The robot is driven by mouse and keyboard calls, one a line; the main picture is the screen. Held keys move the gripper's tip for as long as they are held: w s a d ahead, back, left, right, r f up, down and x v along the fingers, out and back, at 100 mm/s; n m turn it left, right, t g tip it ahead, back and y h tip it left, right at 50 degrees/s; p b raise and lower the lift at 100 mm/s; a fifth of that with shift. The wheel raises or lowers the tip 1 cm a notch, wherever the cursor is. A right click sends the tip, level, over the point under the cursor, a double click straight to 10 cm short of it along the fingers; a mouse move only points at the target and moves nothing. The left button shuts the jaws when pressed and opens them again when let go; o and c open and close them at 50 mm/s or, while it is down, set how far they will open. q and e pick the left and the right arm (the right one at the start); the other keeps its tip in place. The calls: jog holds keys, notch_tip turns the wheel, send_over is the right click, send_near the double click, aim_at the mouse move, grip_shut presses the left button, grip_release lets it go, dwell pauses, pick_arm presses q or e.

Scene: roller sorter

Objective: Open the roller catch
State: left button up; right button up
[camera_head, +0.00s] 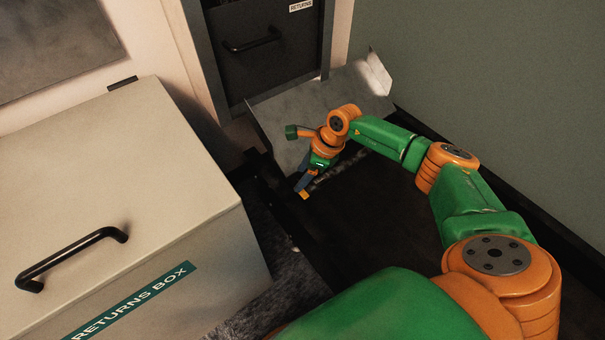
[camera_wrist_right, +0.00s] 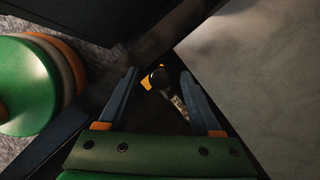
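The roller catch appears to be the small yellow piece (camera_head: 304,195) at the dark roller bed's left side in the head view. In the right wrist view it shows as a yellow tab (camera_wrist_right: 147,83) beside a black rounded part, with a pale, marked strip running toward the gripper. My right gripper (camera_head: 302,185) is right at it, pointing down. In the wrist view my right gripper (camera_wrist_right: 158,73) is open, with its two blue fingers apart on either side of the catch. I cannot tell whether either finger touches it. My left gripper is not in view.
A pale returns box (camera_head: 120,190) with a black handle (camera_head: 72,258) stands at left. A grey metal chute (camera_head: 275,112) lies behind my right gripper, below a dark returns hatch (camera_head: 265,70). A green-grey wall (camera_head: 500,90) bounds the right. The dark bed (camera_head: 370,225) looks clear.

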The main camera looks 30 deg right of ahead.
grip_shut()
dwell(1.3)
